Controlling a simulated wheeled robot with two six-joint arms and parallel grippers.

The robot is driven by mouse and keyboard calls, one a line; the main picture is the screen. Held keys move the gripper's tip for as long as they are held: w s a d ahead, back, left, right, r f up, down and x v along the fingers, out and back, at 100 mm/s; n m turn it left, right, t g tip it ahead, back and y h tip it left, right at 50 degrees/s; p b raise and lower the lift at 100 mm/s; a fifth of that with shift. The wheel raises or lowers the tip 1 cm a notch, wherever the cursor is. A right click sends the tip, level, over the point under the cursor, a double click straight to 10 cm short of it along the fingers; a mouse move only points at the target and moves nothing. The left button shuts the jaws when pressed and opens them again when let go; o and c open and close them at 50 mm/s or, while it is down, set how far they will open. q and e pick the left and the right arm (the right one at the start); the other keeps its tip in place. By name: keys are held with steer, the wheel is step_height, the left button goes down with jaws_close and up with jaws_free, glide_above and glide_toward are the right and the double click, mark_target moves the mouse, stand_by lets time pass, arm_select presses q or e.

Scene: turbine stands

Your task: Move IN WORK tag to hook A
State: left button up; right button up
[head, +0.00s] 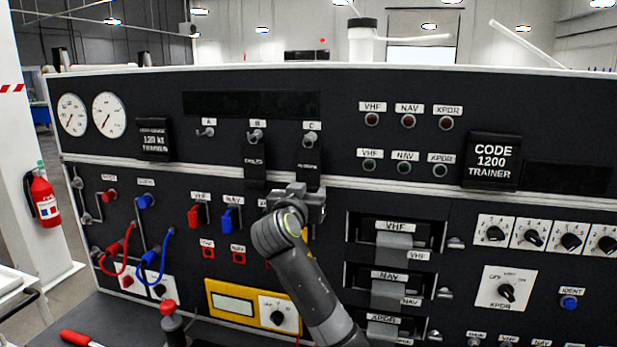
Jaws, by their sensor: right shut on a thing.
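Hook A (205,132) is at the upper left of the panel, and no tag hangs from it. Hook B (254,135) has a dark tag (254,165) below it. Hook C (309,140) has another dark tag (308,166) below it. The lettering on both tags is too small to read, so I cannot tell which says IN WORK. My right gripper (300,197) is at the lower edge of the tag under hook C and is shut on it. Its fingertips are mostly hidden by its own body. My left gripper is not in view.
Below are red and blue connectors (195,215) with looped cables at left, and a yellow meter (232,303). Radio slots with handles (397,247) stand right of my arm. A CODE 1200 TRAINER placard (491,161) is farther right. The panel around hook A is clear.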

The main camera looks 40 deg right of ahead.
steer(key=shift+s+a, duration=0.3)
steer(key=shift+a, duration=0.1)
steer(key=shift+v, duration=1.25)
steer(key=shift+a, duration=0.1)
